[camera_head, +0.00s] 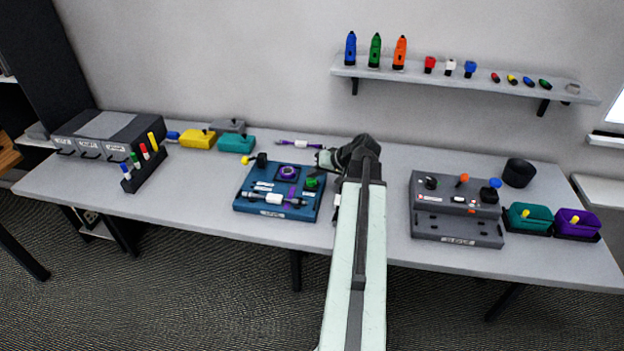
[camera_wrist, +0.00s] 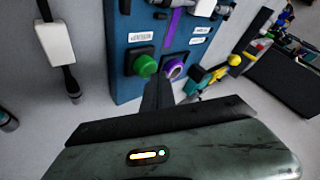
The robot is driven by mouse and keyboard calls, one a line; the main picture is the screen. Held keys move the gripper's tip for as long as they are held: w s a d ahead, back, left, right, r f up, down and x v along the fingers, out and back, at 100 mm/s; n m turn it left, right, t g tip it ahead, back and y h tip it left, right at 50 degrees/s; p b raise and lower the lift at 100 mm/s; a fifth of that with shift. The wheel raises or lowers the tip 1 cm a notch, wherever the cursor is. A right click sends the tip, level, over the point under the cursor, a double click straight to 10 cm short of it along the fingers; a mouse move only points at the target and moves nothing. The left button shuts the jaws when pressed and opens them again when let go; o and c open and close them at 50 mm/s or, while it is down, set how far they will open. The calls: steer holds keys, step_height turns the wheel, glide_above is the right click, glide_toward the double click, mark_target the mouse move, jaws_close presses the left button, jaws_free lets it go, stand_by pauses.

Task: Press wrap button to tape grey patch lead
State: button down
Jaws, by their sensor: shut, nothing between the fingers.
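The blue wrapping station (camera_head: 243,204) lies on the table left of my arm. Its green button (camera_head: 312,183) is at the right side, and the button also shows in the wrist view (camera_wrist: 145,66). A purple tape ring (camera_head: 288,173) sits beside it and shows in the wrist view (camera_wrist: 174,69). A pale grey lead with dark ends (camera_head: 272,198) lies across the station's front part. My gripper (camera_head: 322,159) is shut and empty. In the wrist view its dark fingers (camera_wrist: 158,92) end just below the button and ring; contact with the button cannot be told.
A white connector on a dark cable (camera_wrist: 54,43) lies beside the station. A dark grey station (camera_head: 456,225) with teal (camera_head: 529,218) and purple (camera_head: 577,224) bins stands at right. Yellow (camera_head: 198,139) and teal (camera_head: 236,144) boxes stand behind left. A wall shelf (camera_head: 460,84) hangs above.

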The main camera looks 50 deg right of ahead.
mark_target(314, 180)
steer(key=shift+f+b, duration=0.45)
steer(key=shift+f, duration=0.05)
steer(key=shift+r, duration=0.1)
stand_by(0.3)
steer(key=shift+r+p, duration=1)
steer(key=shift+p, duration=0.1)
step_height(314, 180, up, 6)
steer(key=p, duration=0.6)
